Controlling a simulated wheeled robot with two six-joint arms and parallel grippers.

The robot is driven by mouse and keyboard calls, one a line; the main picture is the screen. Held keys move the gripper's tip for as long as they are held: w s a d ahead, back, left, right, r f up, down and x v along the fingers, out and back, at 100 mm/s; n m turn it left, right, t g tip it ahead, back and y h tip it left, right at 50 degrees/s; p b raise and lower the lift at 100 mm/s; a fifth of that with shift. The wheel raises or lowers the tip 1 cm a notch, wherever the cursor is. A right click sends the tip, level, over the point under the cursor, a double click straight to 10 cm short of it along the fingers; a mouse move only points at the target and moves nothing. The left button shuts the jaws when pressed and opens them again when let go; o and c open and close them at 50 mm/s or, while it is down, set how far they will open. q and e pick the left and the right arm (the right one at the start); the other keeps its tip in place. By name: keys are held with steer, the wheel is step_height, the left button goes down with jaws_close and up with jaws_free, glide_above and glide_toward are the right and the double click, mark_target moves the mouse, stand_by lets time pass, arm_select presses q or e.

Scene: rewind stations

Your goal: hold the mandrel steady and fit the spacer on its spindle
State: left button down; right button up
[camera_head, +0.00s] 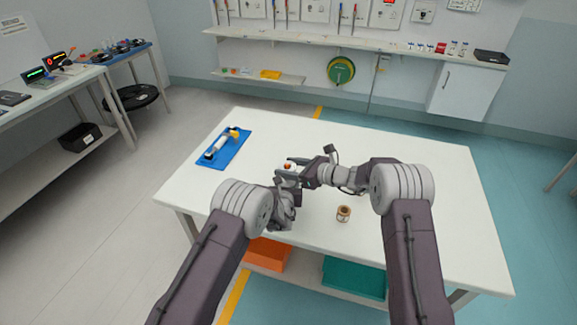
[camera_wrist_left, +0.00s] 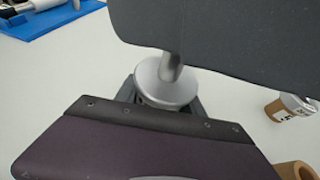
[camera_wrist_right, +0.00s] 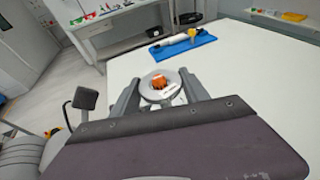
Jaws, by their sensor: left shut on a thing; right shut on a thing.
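The mandrel (camera_wrist_left: 160,92) shows in the left wrist view as a round silver disc with a short metal spindle rising from it. My left gripper (camera_head: 286,187) is shut on it near the table's middle. In the left wrist view a dark gripper part hides the spindle's top. I cannot tell whether the spacer is around the spindle.
A brown labelled core (camera_head: 343,214) stands on the white table (camera_head: 400,160), right of the grippers. A blue mat (camera_head: 228,146) with a roller-like tool (camera_head: 222,142) lies at the back left. Orange (camera_head: 268,255) and teal (camera_head: 353,278) bins sit below. The table's right side is clear.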

steer(key=shift+f, duration=1.65)
steer(key=shift+r, duration=2.55)
steer(key=shift+f, duration=2.5)
steer(key=o, duration=1.5)
steer(key=shift+f, duration=0.1)
steer(key=shift+c, duration=0.2)
steer(key=v, duration=1.2)
arm_select(q)
steer(key=c, duration=0.6)
jaws_free()
steer(key=shift+c, duration=0.2)
